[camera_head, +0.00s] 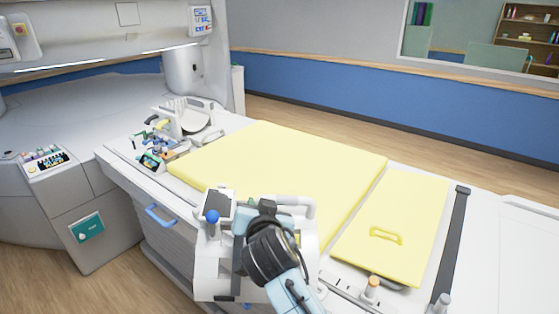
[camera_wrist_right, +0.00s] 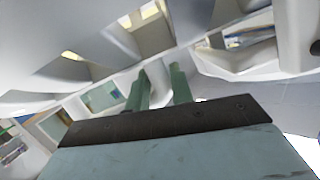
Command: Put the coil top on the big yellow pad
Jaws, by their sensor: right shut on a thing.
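My right gripper (camera_head: 266,207) is over the near edge of the table in the head view, its arm coming in from the bottom. It is shut on a white, open-framed part, which looks like the coil top (camera_head: 301,208). In the right wrist view, the two green fingers (camera_wrist_right: 160,88) close on this white frame (camera_wrist_right: 85,70), which has several openings. My wrist and arm hide much of it in the head view. The big yellow pad (camera_head: 285,165) lies flat on the table to the right and beyond, with its top bare. My left gripper is out of view.
A white cradle (camera_head: 187,122) and small coloured items crowd the table's far left. A smaller yellow pad (camera_head: 407,215) with a handle lies right of the big pad. A dark strap (camera_head: 452,240) and small capped bottles (camera_head: 372,287) are at the right.

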